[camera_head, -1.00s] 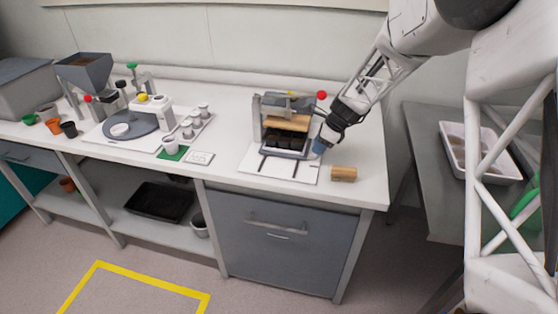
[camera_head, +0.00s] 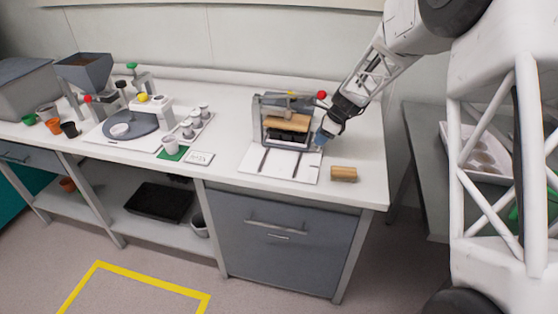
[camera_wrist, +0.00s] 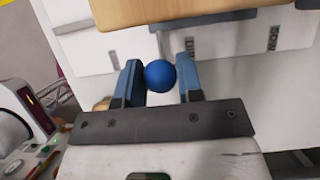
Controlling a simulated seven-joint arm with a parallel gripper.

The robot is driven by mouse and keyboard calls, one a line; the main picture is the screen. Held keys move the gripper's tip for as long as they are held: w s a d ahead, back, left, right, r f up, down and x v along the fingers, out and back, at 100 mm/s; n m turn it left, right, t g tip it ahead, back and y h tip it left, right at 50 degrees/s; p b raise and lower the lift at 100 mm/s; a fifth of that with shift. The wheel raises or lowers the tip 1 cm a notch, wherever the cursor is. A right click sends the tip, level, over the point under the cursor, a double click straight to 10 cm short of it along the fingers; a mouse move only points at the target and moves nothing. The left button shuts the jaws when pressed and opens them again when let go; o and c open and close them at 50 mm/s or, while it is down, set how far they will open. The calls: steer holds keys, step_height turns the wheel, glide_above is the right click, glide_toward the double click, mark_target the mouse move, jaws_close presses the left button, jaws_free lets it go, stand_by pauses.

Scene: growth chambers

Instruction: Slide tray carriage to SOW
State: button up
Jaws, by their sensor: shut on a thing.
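The tray carriage (camera_head: 290,147) is a grey frame holding a dark cell tray (camera_head: 287,136). It stands on the dark rails of the white base plate (camera_head: 278,164), partly under the wooden block (camera_head: 288,124) of the press. My gripper (camera_head: 321,139) is at the carriage's right front corner. In the wrist view my gripper (camera_wrist: 160,83) is shut on a round blue knob (camera_wrist: 160,76), with one blue finger on each side.
A loose wooden block (camera_head: 343,174) lies on the bench right of the base plate. A red-tipped lever (camera_head: 321,95) sticks up at the press's right. White cups (camera_head: 187,131) and a label card (camera_head: 199,158) stand to the left. The rails in front of the carriage are clear.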

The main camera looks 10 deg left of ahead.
steer(key=shift+w+r, duration=0.1)
steer(key=shift+w, duration=4.15)
steer(key=o, duration=0.6)
steer(key=shift+o, duration=0.2)
steer(key=shift+r, duration=0.1)
step_height(320, 180, up, 8)
